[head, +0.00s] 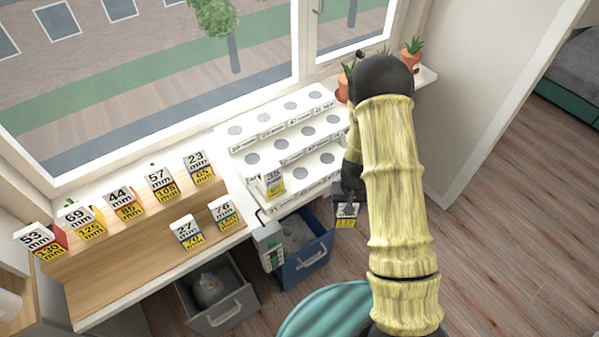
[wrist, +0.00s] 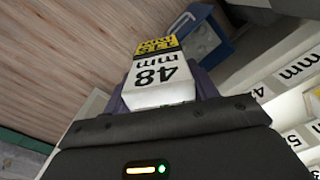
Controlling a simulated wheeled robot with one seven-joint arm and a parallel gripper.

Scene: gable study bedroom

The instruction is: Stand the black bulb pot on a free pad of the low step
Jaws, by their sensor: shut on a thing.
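My gripper (head: 350,192) is shut on a small dark pot (head: 346,221) with a white and yellow tag, held in the air right of the white stepped stand (head: 262,208). In the wrist view its tag (wrist: 158,78) reads 48 mm, upside down; the tag hides most of the pot, so its colour is hard to tell. The low step is the stand's front row. Its grey pads (head: 300,171) and (head: 327,158) show bare. My arm covers the stand's right end.
Tagged pots (head: 160,184) stand on a wooden stepped rack (head: 130,240) at left. Below the stand are a blue bin (head: 305,262) and a grey bin (head: 222,310). Small potted plants (head: 412,56) stand on the sill. The floor (head: 480,250) at right is clear.

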